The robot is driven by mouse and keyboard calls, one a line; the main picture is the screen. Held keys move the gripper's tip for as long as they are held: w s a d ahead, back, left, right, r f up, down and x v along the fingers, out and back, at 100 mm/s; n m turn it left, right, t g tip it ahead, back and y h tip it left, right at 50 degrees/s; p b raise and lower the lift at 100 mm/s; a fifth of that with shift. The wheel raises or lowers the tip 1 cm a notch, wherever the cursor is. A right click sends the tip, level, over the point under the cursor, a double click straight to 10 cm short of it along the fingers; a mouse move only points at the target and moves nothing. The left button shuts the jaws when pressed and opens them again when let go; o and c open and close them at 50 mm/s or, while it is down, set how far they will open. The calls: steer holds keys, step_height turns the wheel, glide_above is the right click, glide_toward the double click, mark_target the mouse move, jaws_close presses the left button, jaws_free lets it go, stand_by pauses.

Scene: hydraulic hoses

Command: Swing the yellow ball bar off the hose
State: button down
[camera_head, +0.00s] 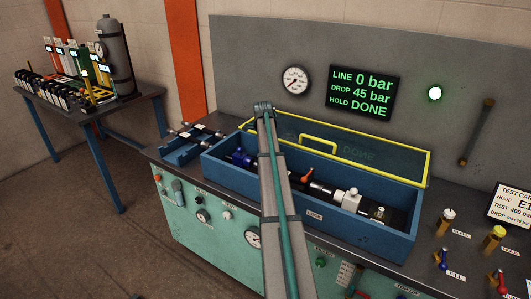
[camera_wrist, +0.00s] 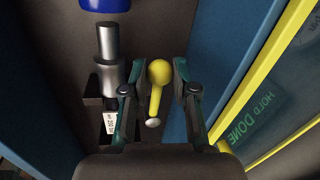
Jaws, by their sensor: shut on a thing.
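In the wrist view the yellow ball bar (camera_wrist: 158,76) is a short yellow bar with a round ball at its upper end and a pale tip at its lower end. My gripper (camera_wrist: 161,66) is shut on it, one dark green finger on each side of the ball. The hose's grey metal fitting (camera_wrist: 108,45) lies left of the bar, with a visible gap between them. In the head view my arm hides the gripper and the ball bar. The trough (camera_head: 375,233) there holds dark hose, metal fittings and a blue part (camera_head: 240,158).
The yellow-framed clear lid (camera_head: 385,163) stands open behind the trough. The display (camera_head: 362,93) reads LINE 0 bar, DROP 45 bar, HOLD DONE. A green lamp (camera_head: 435,93) is lit. Yellow and blue valve handles stand at right. In the wrist view the blue trough wall (camera_wrist: 215,90) is close on the right.

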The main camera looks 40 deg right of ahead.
steer(key=c, duration=0.9)
jaws_free()
steer(key=shift+d, duration=0.1)
step_height(320, 180, up, 12)
steer(key=s+a, duration=0.1)
steer(key=a, duration=0.1)
steer(key=shift+f, duration=0.1)
